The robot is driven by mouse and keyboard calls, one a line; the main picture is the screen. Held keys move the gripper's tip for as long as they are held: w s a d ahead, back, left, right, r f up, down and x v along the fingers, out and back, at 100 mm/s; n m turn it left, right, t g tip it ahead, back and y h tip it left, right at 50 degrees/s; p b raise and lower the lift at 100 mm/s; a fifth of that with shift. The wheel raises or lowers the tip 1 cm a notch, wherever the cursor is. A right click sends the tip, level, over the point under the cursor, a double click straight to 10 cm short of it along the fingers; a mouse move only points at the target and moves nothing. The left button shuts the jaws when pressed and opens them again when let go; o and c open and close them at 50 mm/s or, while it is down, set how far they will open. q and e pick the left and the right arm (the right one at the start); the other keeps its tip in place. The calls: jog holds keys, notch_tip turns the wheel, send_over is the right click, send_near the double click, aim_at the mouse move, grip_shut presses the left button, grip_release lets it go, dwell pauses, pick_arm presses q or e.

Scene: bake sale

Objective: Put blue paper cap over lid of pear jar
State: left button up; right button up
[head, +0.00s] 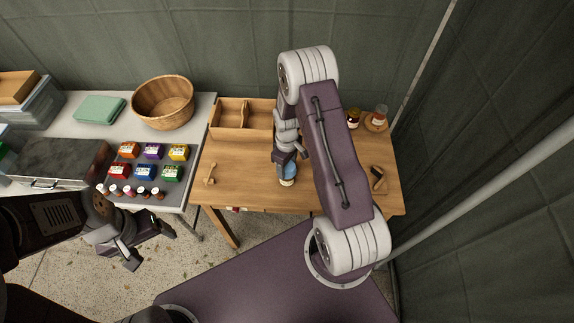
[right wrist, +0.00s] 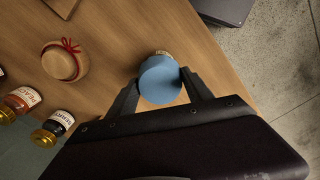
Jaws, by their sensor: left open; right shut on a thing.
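The blue paper cap (right wrist: 160,80) is a round, plain blue disc-like cover between the fingertips of my right gripper (right wrist: 161,88), which is shut on it. In the head view the blue cap (head: 289,169) is just above a small jar (head: 287,182) near the table's front edge, under my right gripper (head: 287,160). A bit of the jar (right wrist: 162,53) shows past the cap's edge in the right wrist view; its label is not readable and its lid is hidden. I cannot tell whether the cap touches the lid. My left gripper (head: 151,246) is open and empty, away from the wooden table.
A round cover with red string (right wrist: 66,62) and several labelled jars (right wrist: 22,99) are left in the wrist view. A wooden divided tray (head: 228,118) stands at the back, a brush (head: 378,178) lies right. The table's left middle (head: 235,160) is clear.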

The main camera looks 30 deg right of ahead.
jog(key=shift+f+b, duration=0.5)
jog(key=shift+f, duration=0.3)
jog(key=o, duration=1.4)
jog(key=shift+c, duration=0.2)
jog(key=shift+r, duration=0.1)
notch_tip(320, 180, up, 9)
jog(key=shift+f+b, duration=0.1)
jog(key=shift+b, duration=0.2)
